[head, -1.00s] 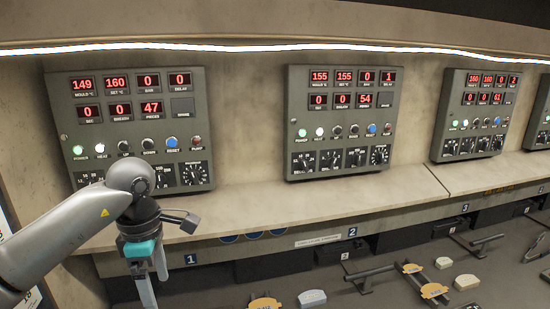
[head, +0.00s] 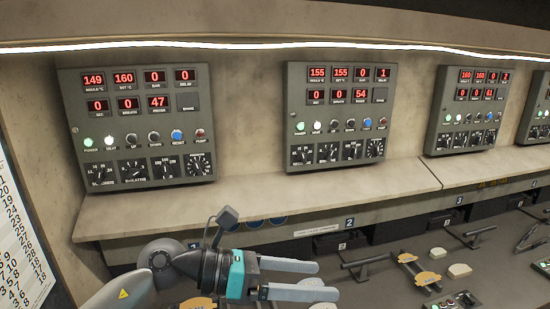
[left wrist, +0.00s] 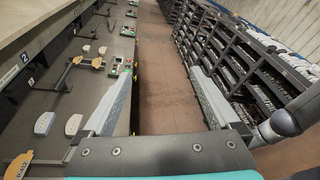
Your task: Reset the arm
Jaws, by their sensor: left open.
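My left gripper (head: 305,279) is open and empty in the head view. It points right, in front of the shelf edge and above the work surface of the presses. In the left wrist view its two fingers (left wrist: 155,98) are spread apart with nothing between them, over the edge of the bench and the floor. My left arm comes in from the bottom left and is bent at the wrist. My right gripper is not in view.
Control panels line the wall, one left (head: 140,125), one centre (head: 338,115). A pale shelf (head: 260,205) runs below them. Yellow and pale pads and black handles (head: 368,264) lie on the bench. Dark racks (left wrist: 225,60) stand across the aisle (left wrist: 155,50).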

